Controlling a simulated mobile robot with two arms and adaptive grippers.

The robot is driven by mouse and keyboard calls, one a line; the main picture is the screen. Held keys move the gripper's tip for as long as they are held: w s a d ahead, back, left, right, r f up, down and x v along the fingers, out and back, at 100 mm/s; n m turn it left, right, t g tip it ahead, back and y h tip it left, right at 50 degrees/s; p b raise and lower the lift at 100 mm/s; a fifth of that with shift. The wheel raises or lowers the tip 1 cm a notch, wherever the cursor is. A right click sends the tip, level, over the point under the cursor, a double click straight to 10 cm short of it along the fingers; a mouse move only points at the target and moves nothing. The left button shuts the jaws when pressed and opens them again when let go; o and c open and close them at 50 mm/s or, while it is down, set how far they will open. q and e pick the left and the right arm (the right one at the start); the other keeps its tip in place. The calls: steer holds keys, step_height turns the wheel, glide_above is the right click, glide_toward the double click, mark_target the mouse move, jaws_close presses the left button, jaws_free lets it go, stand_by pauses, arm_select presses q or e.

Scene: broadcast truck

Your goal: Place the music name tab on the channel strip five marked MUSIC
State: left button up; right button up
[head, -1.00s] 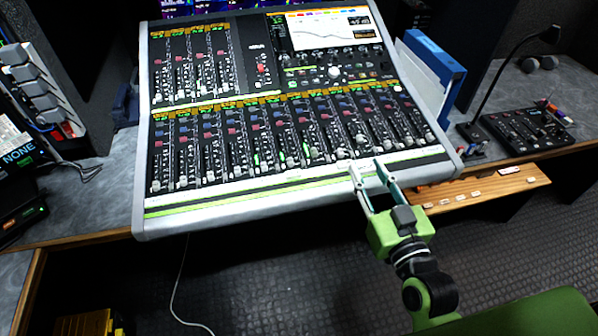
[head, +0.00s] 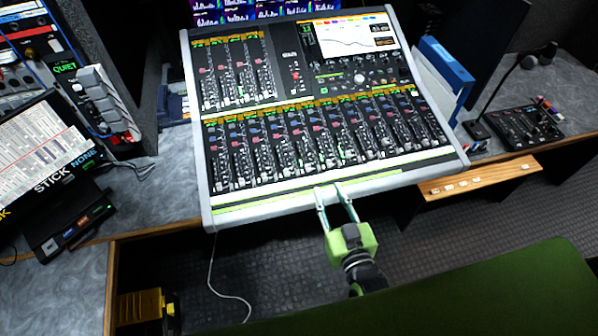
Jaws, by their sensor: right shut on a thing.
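The mixing console (head: 199,150) fills the middle of the head view, with rows of channel strips and faders. A pale label strip (head: 290,182) with a green line runs along its front edge. The MUSIC marking is too small to read. My right gripper (head: 331,188) is at the front edge near the middle of the console, its two fingers pointing away over the pale strip. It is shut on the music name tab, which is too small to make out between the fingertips. My left gripper is not in view.
A wooden ledge (head: 500,172) with several small pale tabs sits right of the console. A blue binder (head: 448,66) and a small black control box with a gooseneck lamp (head: 520,125) stand to the right. Screens and a grey button unit (head: 105,100) crowd the left.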

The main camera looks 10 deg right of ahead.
steer(key=shift+s+a+r, duration=0.1)
steer(key=shift+a, duration=0.35)
steer(key=shift+a+f, duration=0.15)
steer(key=shift+f, duration=0.05)
steer(key=b, duration=1.3)
glide_above(309, 172)
steer(key=s, duration=0.5)
step_height(309, 172, down, 8)
steer(key=shift+s+f, duration=0.15)
steer(key=shift+f, duration=0.1)
steer(key=shift+w+f, duration=0.3)
steer(key=shift+w, duration=0.1)
steer(key=f+b, duration=0.2)
steer(key=b, duration=0.1)
steer(key=f+b, duration=0.2)
steer(key=shift+w, duration=0.35)
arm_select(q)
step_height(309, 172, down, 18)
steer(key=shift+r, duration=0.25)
arm_select(e)
steer(key=shift+r, duration=0.15)
